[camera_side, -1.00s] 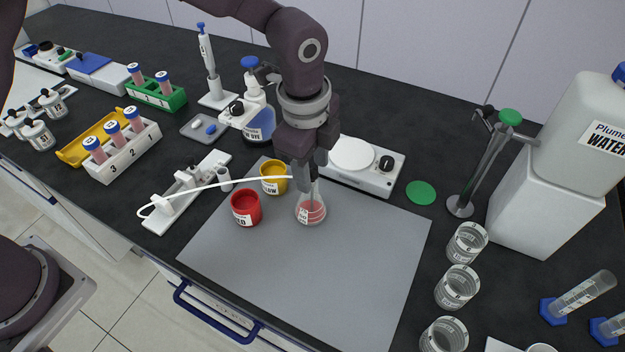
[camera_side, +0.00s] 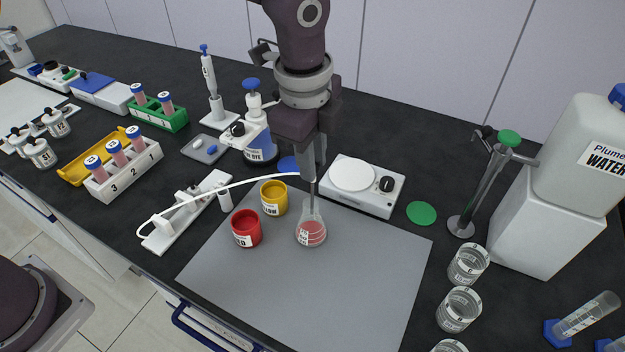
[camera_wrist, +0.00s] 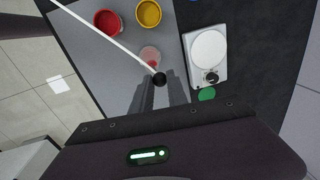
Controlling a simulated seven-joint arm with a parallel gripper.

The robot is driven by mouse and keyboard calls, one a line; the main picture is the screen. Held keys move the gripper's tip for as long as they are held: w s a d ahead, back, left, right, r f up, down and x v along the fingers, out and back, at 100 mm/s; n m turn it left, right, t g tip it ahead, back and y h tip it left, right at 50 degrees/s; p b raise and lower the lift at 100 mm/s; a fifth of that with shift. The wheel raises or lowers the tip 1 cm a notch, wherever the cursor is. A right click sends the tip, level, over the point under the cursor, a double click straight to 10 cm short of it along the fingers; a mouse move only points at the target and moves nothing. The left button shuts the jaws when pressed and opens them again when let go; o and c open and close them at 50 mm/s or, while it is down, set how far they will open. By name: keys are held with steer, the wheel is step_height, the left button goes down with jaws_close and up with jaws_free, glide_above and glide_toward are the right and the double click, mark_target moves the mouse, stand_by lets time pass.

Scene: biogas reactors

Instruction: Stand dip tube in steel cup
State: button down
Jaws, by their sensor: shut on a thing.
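My gripper (camera_side: 314,172) is shut on the dip tube (camera_side: 314,192), a thin upright tube joined to a white hose. The tube points down over the neck of a conical flask (camera_side: 311,235) holding pink liquid; its lower end appears to be in the neck, but I cannot tell how deep. In the wrist view a black round top (camera_wrist: 158,80) sits between the fingers, with the flask (camera_wrist: 150,56) behind. A small grey cylinder (camera_side: 225,201) by the white stand may be the steel cup, but I cannot tell for sure.
Red (camera_side: 246,229) and yellow (camera_side: 273,198) pots stand left of the flask on the grey mat (camera_side: 320,295). The white hose (camera_side: 240,185) runs left to a white stand (camera_side: 165,237). A hotplate (camera_side: 365,187) is behind right. The mat's front is clear.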

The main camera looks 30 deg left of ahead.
step_height(320, 180, up, 11)
steer(key=s+a+f+n+y, duration=0.1)
steer(key=a+f+n, duration=0.25)
steer(key=a, duration=0.65)
steer(key=s+a+f+n, duration=0.2)
steer(key=a+f, duration=0.3)
steer(key=a, duration=0.4)
step_height(320, 180, down, 9)
steer(key=shift+r, duration=0.2)
steer(key=shift+w, duration=0.1)
steer(key=c, duration=0.7)
jaws_free()
steer(key=shift+c, duration=0.2)
step_height(320, 180, up, 7)
